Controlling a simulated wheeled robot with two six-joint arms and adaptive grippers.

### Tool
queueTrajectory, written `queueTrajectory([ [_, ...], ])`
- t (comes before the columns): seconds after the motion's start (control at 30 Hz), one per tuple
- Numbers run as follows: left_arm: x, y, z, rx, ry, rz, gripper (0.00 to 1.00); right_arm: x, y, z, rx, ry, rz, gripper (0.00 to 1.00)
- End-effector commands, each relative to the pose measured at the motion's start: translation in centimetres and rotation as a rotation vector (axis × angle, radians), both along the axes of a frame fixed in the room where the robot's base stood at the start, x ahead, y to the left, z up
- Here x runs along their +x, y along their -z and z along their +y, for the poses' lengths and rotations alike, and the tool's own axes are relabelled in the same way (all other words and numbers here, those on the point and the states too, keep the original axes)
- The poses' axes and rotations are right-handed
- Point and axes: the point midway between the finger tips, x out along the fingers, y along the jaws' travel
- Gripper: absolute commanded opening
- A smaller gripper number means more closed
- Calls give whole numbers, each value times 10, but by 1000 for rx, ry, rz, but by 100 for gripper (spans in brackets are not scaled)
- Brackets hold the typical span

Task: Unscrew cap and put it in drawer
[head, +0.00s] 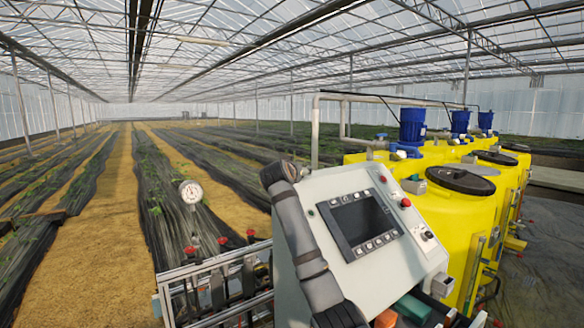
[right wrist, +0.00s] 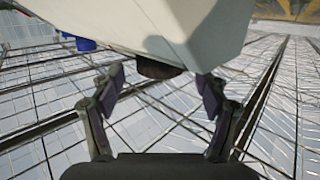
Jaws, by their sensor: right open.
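In the right wrist view, my right gripper (right wrist: 162,93) is open, with its two fingers spread wide and nothing held between them. A short dark round part (right wrist: 158,68), which may be the cap, sticks out from the edge of a pale housing (right wrist: 190,25). It appears between and beyond the fingertips, with no visible contact. I cannot tell which part of the skid this is.
A tilted grey control panel (head: 345,188) with screen and buttons stands in front. Yellow tanks (head: 450,225) with a black lid (head: 460,181) and blue motors (head: 412,126) stand at right. A pipe frame with red knobs (head: 190,250) and a gauge (head: 191,192) is at left.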

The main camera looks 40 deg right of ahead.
Motion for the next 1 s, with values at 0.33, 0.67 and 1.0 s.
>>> queueTrajectory([
  [0.33, -17, 2, 4, 5, 1, 26, 0, 0, 1, 0, 0, 0, 0, 55],
  [0.67, -15, 2, 6, 8, 1, 24, 0, 0, 1, 0, 0, -2, 0, 18],
  [1.0, -13, 23, 6, 8, 2, 20, 0, -3, 4, -4, -1, -151, -1, 18],
])
